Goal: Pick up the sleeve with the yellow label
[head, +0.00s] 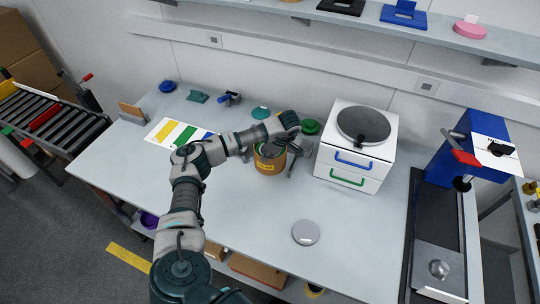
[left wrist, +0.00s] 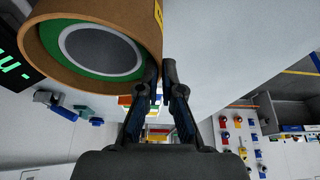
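The sleeve with the yellow label is a brown cylinder (head: 268,166) standing upright on the bench, its yellow label facing forward. In the left wrist view the sleeve (left wrist: 34,42) fills the upper left, its round end showing a green ring and a grey disc. My left gripper (left wrist: 160,68) has its fingertips close together at the sleeve's right edge, and one fingertip overlaps that edge. A narrow gap shows between the fingers. I cannot tell whether they grip the wall. In the head view the left hand is right at the sleeve and partly hides its top. My right gripper is not in view.
A white box with blue and green handles (head: 354,150) stands just right of the sleeve. A green round piece (head: 310,127) sits behind. A grey disc (head: 306,232) lies at the front. A colour-striped card (head: 180,132) lies left. The bench's front middle is mostly clear.

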